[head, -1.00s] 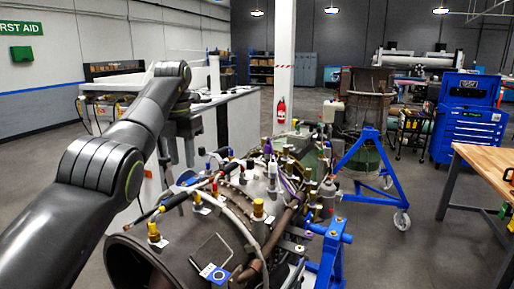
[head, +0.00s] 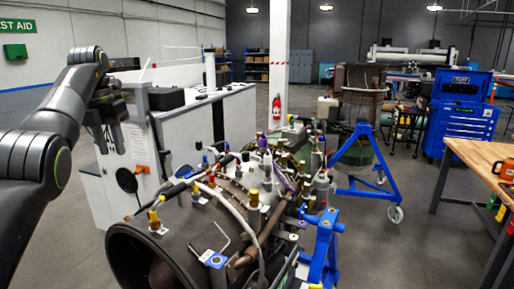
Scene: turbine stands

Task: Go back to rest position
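My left arm comes in from the left edge, rises to a bend and hangs down at the wrist. My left gripper (head: 109,138) points down with its two dark fingers apart, and I see nothing between them. It is in front of a white cabinet and to the left of the turbine engine (head: 190,232), clear of it. The engine has a dark round open end, several colored fittings, hoses and pipes, and rests on a blue stand (head: 325,245). My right arm and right gripper are not in view.
A white bench (head: 228,112) stands behind the engine. A second turbine on a blue wheeled stand (head: 360,185) is further back. A wooden workbench (head: 480,155) is at the right, with a blue tool cabinet (head: 463,125) behind it. Grey floor (head: 400,245) lies open between.

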